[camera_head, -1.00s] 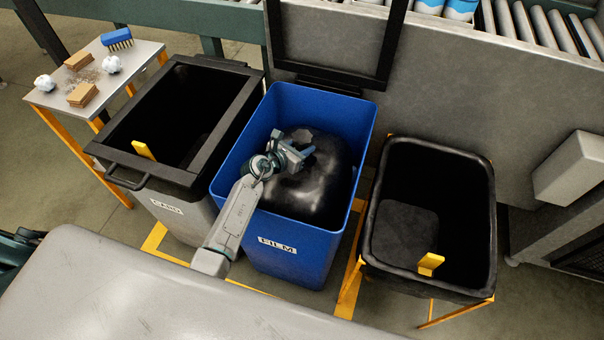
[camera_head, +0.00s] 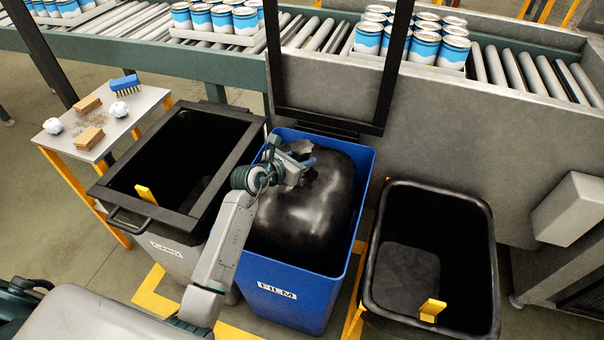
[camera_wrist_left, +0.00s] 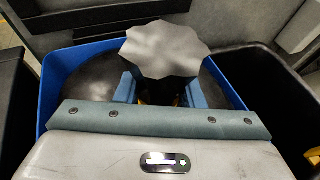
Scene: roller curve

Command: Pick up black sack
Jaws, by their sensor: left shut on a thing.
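The black sack (camera_head: 304,212) is a shiny, bulging bag inside the blue bin labelled FILM (camera_head: 285,297). Its top now stands about level with the bin's rim. My left gripper (camera_head: 302,168) is shut on the sack's gathered neck at its top. In the left wrist view the sack's flared grey top (camera_wrist_left: 165,48) spreads above the two blue fingers (camera_wrist_left: 162,92), and the dark body of the sack shows to the left inside the bin. The sack's underside is hidden in the bin. My right gripper is not in view.
A grey CARD bin with a black frame (camera_head: 228,128) stands close on the left. An empty-looking black bin (camera_head: 487,250) stands on the right. A dark upright frame (camera_head: 330,122) rises behind the blue bin. A small table (camera_head: 148,101) holds a brush, cardboard and crumpled balls.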

